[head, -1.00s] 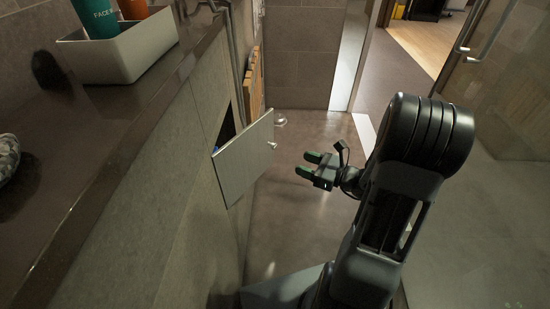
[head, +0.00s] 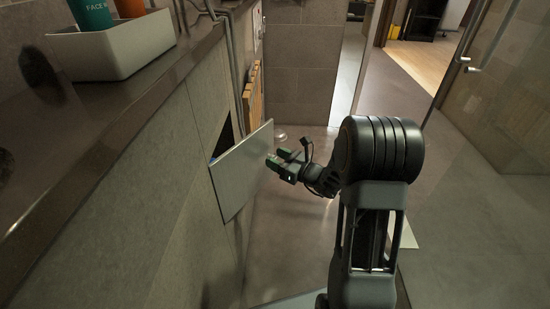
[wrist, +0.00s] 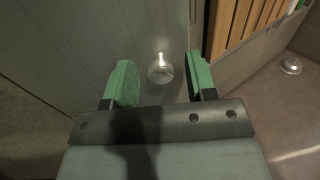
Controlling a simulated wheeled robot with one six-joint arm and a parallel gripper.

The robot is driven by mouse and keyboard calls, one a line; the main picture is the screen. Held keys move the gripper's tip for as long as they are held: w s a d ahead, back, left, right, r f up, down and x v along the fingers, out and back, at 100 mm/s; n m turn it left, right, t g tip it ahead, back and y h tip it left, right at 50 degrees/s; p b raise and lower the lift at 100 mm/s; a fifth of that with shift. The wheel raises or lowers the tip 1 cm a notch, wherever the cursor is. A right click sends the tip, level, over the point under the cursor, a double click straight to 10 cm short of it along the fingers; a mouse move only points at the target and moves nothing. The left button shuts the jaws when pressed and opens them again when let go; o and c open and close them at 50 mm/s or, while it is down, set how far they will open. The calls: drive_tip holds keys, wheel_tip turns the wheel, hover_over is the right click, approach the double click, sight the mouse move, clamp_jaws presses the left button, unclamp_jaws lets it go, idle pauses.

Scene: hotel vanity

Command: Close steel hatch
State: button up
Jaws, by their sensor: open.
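The steel hatch (head: 240,172) is a flat grey panel on the vanity's front. It stands partly open, with a dark gap along its left edge. In the wrist view the hatch panel (wrist: 110,40) fills the upper left, and its round shiny knob (wrist: 160,70) shows between my fingertips. My gripper (head: 275,157) is just right of the hatch in the head view, its green fingers pointing at the panel. The fingers (wrist: 160,82) are apart and nothing is clamped. I cannot tell whether they touch the panel.
The vanity counter (head: 120,110) runs along the left with a white tray (head: 110,48) of bottles on it. A wooden slatted piece (head: 254,95) stands beyond the hatch. The floor (head: 300,215) near the hatch is clear. A glass door (head: 500,80) stands at right.

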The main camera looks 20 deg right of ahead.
drive_tip(key=shift+w+a, duration=0.2)
drive_tip(key=shift+w, duration=0.1)
